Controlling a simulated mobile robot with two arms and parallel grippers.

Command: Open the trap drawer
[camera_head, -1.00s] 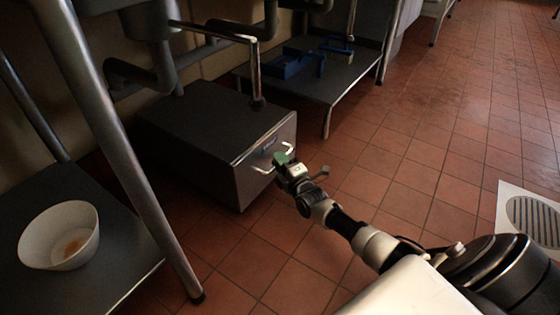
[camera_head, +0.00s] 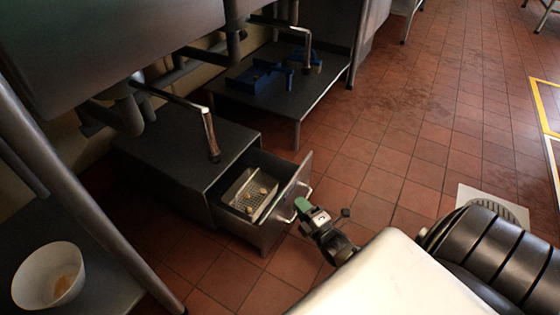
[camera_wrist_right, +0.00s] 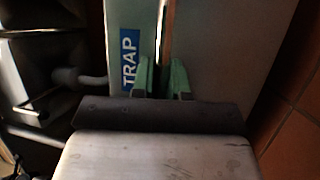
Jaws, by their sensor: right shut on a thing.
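The trap drawer (camera_head: 272,232) stands pulled out of the dark metal box (camera_head: 190,160) under the sink. A perforated strainer basket (camera_head: 238,188) with a few small pale bits sits inside it. The drawer front bears a blue TRAP label (camera_wrist_right: 129,63) in the right wrist view. My right gripper (camera_head: 301,207) is shut on the bar handle (camera_head: 294,198) on the drawer front. Its green fingertips (camera_wrist_right: 161,78) show close against the front in the wrist view, where the handle between them is mostly hidden. My left gripper is out of view.
A low table (camera_head: 300,103) with blue items (camera_head: 262,76) stands behind the box. Tiled floor (camera_head: 385,170) is clear to the right, around a floor grate (camera_head: 490,203).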

